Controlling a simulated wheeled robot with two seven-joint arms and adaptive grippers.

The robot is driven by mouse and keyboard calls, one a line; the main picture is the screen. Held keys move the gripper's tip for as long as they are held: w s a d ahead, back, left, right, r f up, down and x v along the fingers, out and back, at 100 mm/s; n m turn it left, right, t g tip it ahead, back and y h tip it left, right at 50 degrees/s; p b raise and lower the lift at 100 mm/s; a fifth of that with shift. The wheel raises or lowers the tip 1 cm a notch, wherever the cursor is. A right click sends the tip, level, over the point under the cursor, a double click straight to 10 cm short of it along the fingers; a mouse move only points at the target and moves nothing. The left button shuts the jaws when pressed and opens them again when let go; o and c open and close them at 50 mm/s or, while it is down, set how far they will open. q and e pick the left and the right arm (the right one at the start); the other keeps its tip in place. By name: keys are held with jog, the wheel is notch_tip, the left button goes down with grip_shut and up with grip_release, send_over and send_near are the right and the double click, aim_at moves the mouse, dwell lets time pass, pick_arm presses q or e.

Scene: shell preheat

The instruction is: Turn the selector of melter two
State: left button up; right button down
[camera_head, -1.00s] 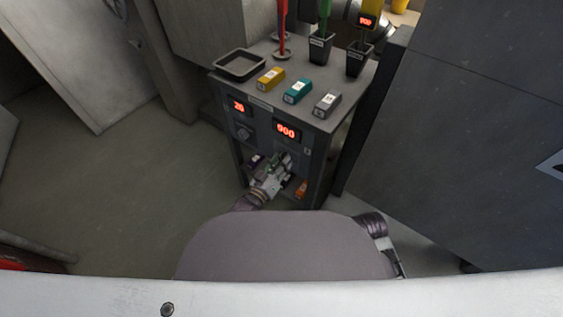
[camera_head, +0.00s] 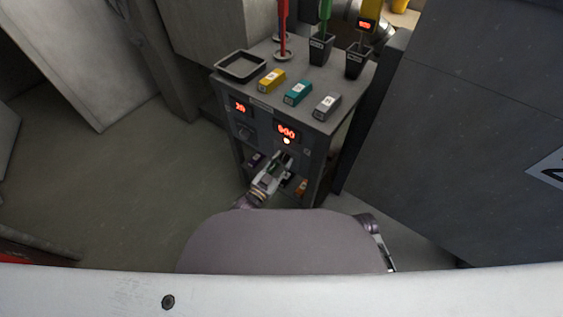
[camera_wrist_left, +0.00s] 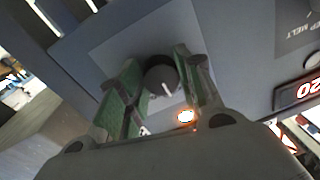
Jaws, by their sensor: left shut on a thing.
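The dark round selector knob (camera_wrist_left: 161,76) with a white pointer line sits on a grey panel in the left wrist view. My left gripper (camera_wrist_left: 155,85) has its green-padded fingers on both sides of this knob and is shut on it. In the head view my left gripper (camera_head: 284,159) is at the front of the dark cabinet (camera_head: 322,142), below the right red display (camera_head: 287,130), and hides the knob. A small indicator light (camera_head: 287,141) glows under that display; it also shows beside the knob in the wrist view (camera_wrist_left: 186,117).
The left display (camera_head: 240,107) has its own knob (camera_head: 244,132) below it. Yellow (camera_head: 271,80), teal (camera_head: 298,92) and grey (camera_head: 327,106) blocks and a black tray (camera_head: 240,66) are on top. A large dark cabinet (camera_head: 450,130) stands at the right.

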dwell(0.4)
pick_arm(q)
jog(key=o, duration=1)
jog(key=shift+s+a, duration=0.1)
jog(key=shift+s, duration=0.05)
jog(key=shift+v, duration=5.85)
jog(key=shift+f, duration=0.1)
